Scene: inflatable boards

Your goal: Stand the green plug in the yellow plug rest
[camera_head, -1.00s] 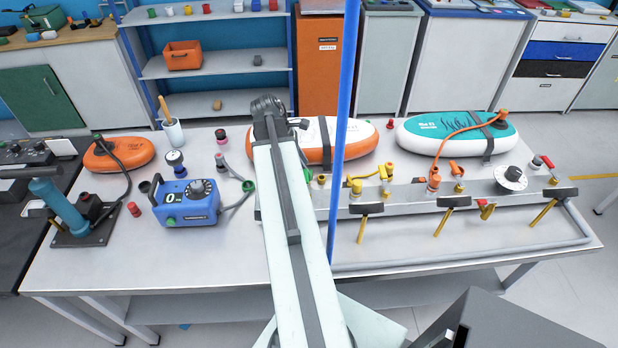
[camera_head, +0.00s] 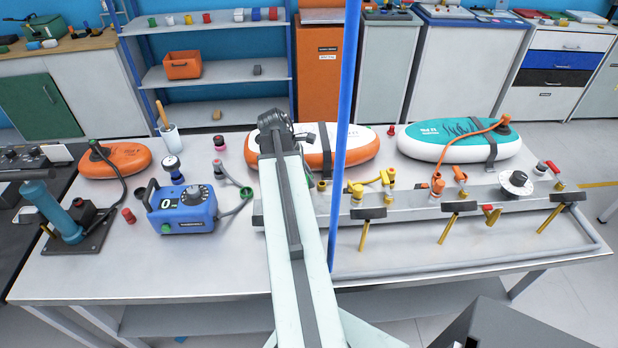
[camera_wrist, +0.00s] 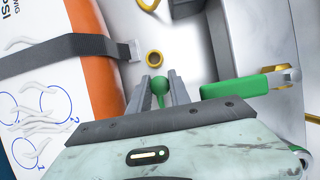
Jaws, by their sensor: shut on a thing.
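In the wrist view my gripper (camera_wrist: 160,92) is shut on the green plug (camera_wrist: 160,85), whose rounded green part shows between the fingers. A small yellow-rimmed round socket, which looks like the yellow plug rest (camera_wrist: 154,58), stands on the bench just beyond the fingertips, with a visible gap in the picture. I cannot tell the height of the plug above it. In the head view my arm hides the gripper's fingers and the plug; a small yellow-rimmed piece (camera_head: 322,185) shows just right of the arm.
An orange and white board (camera_wrist: 90,60) with a grey strap lies close left of my gripper. A green handle (camera_wrist: 235,88) lies close right. Another yellow ring (camera_wrist: 148,4) is farther off. A blue pump box (camera_head: 181,210) and a metal manifold (camera_head: 410,203) flank my arm.

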